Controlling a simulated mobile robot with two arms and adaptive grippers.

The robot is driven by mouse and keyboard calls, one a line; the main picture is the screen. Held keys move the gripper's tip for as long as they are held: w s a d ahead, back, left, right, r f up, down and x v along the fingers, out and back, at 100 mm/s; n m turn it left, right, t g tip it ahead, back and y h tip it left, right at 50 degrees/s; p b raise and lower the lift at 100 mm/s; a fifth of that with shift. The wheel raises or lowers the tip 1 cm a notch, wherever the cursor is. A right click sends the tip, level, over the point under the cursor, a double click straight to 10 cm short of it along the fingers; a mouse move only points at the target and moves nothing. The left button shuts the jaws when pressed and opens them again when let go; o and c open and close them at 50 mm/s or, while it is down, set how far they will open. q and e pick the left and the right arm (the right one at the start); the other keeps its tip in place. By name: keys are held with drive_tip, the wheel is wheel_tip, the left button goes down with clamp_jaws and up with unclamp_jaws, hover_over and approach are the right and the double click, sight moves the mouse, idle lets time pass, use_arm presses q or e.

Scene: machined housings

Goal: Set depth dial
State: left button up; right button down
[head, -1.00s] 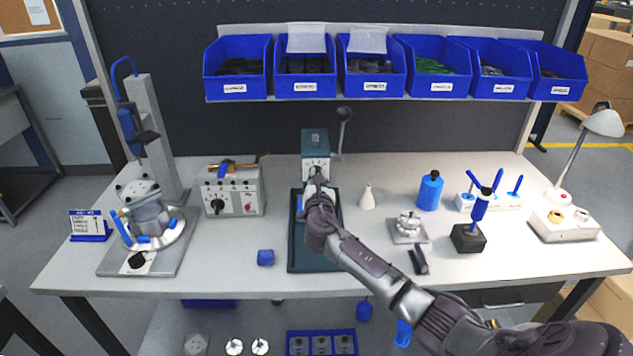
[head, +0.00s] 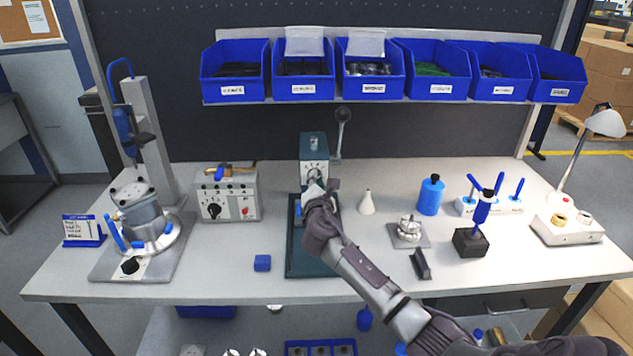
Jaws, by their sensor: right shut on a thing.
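The teal press (head: 313,146) stands at the back middle of the bench, with a ball-ended lever at its right. Its pale front plate carries small marks and a dark round dial (head: 314,174). My right gripper (head: 320,191) is just below and in front of this dial, over the press's dark base. It is shut on a small pale piece (head: 313,192), mostly hidden by the fingers; I cannot tell exactly what it is. The dial shows above the fingers, and its setting is too small to read. My left gripper is not in view.
A grey control box (head: 228,194) with a black knob stands left of the press. A blue block (head: 262,263) lies in front. A white cone bottle (head: 367,202) and a metal fixture (head: 409,232) stand right. Blue bins (head: 303,84) hang above.

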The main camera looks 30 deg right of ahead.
drive_tip(key=c, duration=1.2)
unclamp_jaws()
drive_tip(key=v, duration=1.2)
drive_tip(key=shift+s+d, duration=0.1)
